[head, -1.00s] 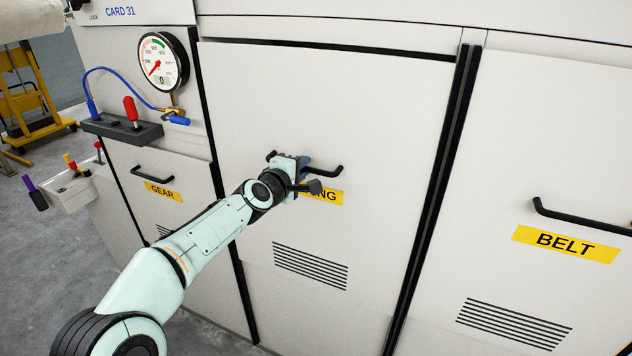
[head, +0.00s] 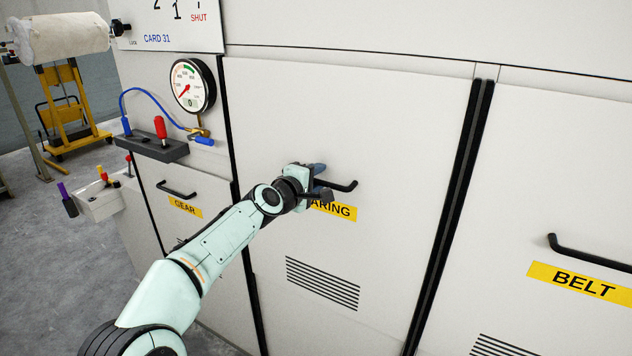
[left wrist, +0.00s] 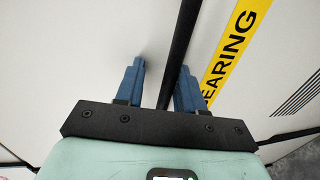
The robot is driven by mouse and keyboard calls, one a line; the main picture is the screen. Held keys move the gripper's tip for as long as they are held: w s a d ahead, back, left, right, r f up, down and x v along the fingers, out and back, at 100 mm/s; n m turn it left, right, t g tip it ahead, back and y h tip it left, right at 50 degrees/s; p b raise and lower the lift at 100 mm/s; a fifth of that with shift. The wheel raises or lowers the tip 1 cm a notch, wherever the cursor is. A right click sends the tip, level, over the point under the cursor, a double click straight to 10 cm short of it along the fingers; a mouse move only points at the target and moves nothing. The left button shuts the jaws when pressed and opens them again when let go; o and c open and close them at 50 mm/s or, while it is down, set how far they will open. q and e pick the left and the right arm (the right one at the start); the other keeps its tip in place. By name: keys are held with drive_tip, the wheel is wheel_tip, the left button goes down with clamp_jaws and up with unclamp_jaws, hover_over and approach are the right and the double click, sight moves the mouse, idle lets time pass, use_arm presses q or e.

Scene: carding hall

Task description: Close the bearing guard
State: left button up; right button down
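The bearing guard (head: 400,130) is a large pale panel in the middle of the head view, with a yellow label (head: 338,211) partly covered by my gripper. It looks flush or nearly flush with the panels beside it; a small gap cannot be ruled out. Its black bar handle (head: 343,186) shows to the right of my left gripper (head: 318,178). In the left wrist view the handle (left wrist: 180,45) runs between the two blue fingers of the left gripper (left wrist: 161,75), closer to the right finger, with clear space on the left. My right gripper is out of view.
The belt guard (head: 560,180) is to the right, the gear guard (head: 205,235) to the left. A pressure gauge (head: 193,85), a dark shelf with a red-handled tool (head: 160,128) and a small tray (head: 100,205) are at left. A yellow trolley (head: 65,110) stands behind. Grey floor lies lower left.

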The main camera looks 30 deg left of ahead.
use_arm(q)
drive_tip(key=shift+f, duration=0.15)
